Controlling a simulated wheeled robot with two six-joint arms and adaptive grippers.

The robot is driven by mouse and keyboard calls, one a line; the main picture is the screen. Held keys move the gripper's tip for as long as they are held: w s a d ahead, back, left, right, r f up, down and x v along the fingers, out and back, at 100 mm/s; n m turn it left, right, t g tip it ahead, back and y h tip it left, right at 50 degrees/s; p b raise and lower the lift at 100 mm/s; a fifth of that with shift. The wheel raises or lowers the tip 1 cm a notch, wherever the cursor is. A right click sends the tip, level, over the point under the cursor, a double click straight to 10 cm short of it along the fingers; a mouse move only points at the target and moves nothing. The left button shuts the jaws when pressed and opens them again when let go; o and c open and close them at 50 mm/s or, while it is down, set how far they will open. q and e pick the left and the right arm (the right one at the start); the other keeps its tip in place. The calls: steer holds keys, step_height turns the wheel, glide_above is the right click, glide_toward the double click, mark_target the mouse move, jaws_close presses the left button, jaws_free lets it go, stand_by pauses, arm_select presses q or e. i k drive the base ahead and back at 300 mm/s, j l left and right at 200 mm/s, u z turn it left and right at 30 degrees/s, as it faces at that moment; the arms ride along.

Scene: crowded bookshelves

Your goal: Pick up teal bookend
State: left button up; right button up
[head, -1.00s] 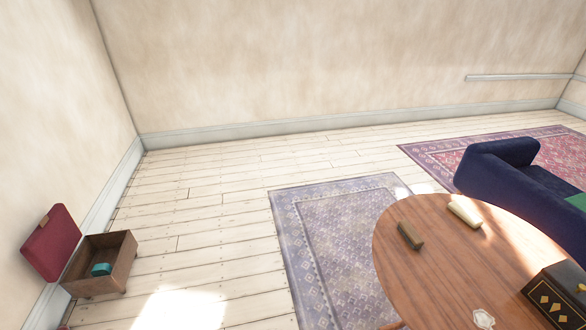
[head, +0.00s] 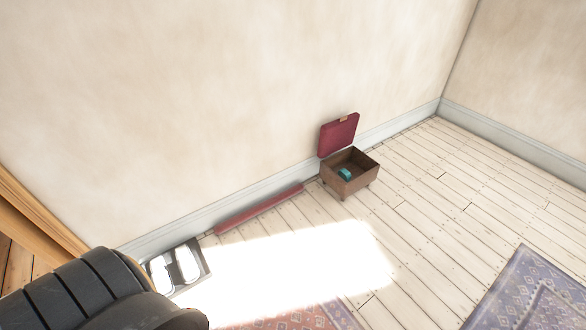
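A small teal object (head: 345,174), which looks like the teal bookend, lies inside an open brown wooden box (head: 346,189). The box stands on short legs on the floor against the wall. Its red padded lid (head: 338,135) is raised and leans toward the wall. The teal object is small in view and its exact shape is hard to tell. Neither of my grippers is in view.
A long red strip (head: 260,209) lies along the baseboard left of the box. A dark frame with white shapes (head: 178,268) is at lower left, near a wooden edge (head: 35,215). A patterned rug (head: 535,295) lies at lower right. Pale floorboards right of the box are clear.

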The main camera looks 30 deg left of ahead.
mark_target(344, 173)
steer(key=u, duration=0.5)
steer(key=i+u, duration=0.1)
steer(key=i, duration=1.05)
steer(key=i+l+u, duration=0.15)
steer(key=i, duration=0.45)
steer(key=i+l+u, duration=0.1)
steer(key=i, duration=0.5)
steer(key=i+l+u, duration=0.1)
steer(key=i, duration=0.5)
